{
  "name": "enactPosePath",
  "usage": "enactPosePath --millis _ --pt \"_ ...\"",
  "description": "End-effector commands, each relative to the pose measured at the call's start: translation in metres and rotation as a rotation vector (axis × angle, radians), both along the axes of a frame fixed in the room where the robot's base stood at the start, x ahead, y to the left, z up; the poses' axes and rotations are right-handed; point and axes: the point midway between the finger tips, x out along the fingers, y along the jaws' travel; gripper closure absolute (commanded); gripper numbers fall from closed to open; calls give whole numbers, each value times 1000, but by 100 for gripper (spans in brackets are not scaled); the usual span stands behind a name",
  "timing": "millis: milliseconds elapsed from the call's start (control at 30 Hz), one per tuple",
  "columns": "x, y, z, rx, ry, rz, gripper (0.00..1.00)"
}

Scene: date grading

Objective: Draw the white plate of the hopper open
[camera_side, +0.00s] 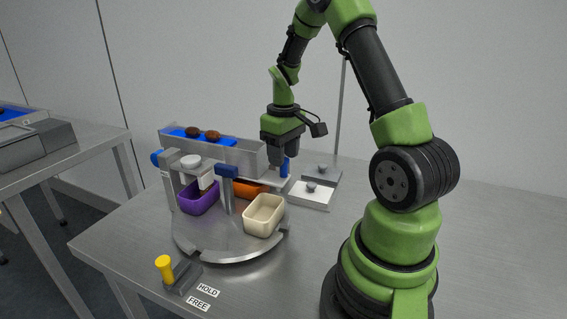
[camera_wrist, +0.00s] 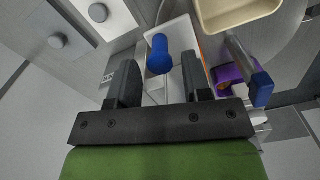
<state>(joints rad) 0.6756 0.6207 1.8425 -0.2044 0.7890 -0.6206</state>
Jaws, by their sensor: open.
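In the wrist view the white plate (camera_wrist: 182,33) lies beyond my gripper, with a blue knob (camera_wrist: 159,54) standing on it. The knob is between and just ahead of my two open fingers (camera_wrist: 158,82), apart from both as far as I can see. In the side view my gripper (camera_side: 277,157) points down at the right end of the hopper (camera_side: 240,157), beside the blue knob (camera_side: 285,166). The plate is mostly hidden there by the hopper and gripper.
A round metal turntable (camera_side: 225,243) carries purple (camera_side: 200,203), orange (camera_side: 247,188) and cream (camera_side: 263,215) bowls. A blue-topped post (camera_side: 228,171) stands beside them. A yellow lever (camera_side: 164,267) is at the front near HOLD and FREE labels. Knobbed plates (camera_side: 308,197) lie right of the hopper.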

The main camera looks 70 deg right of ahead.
Motion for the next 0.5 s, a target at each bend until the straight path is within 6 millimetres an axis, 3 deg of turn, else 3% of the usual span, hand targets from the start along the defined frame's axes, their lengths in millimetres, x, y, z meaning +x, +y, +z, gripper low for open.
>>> enactPosePath --millis 200,500 --pt "0 0 -24 1 1 0 55" --pt "0 0 -28 0 -1 0 55"
